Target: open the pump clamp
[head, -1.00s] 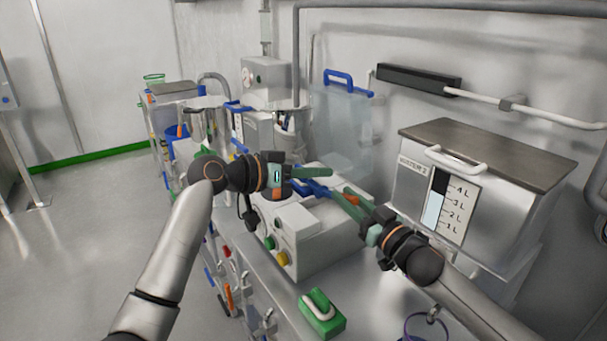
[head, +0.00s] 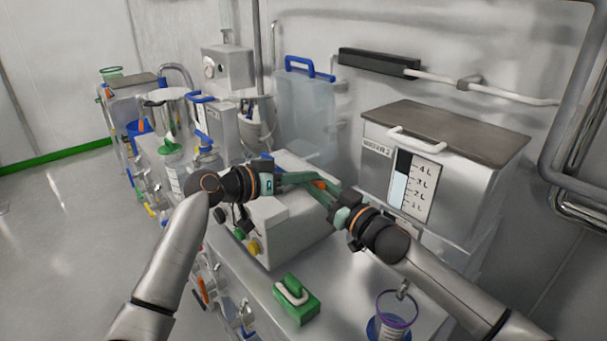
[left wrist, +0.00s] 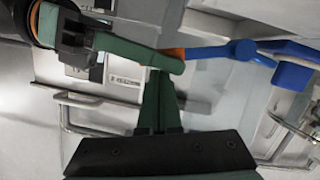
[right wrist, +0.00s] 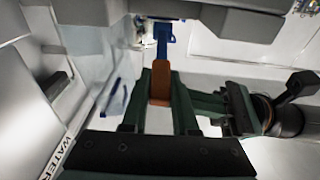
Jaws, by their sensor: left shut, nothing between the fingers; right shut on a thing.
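The pump (head: 285,222) is a white box on the bench with green and yellow buttons on its front. Its clamp has a blue lever (left wrist: 215,52) with an orange grip (right wrist: 160,85). My right gripper (head: 322,190) is shut on the orange grip above the pump. The blue lever (right wrist: 161,40) runs on beyond its fingers. My left gripper (head: 305,178) is shut and empty, close beside the right fingers; in the left wrist view its fingertips (left wrist: 160,78) lie just below them. The arms hide most of the clamp in the head view.
A steel water tank (head: 450,170) with a level scale stands to the right. A green block with a pale handle (head: 297,300) and a purple-rimmed container (head: 390,320) are on the front bench. A clear panel with a blue handle (head: 305,105) stands behind.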

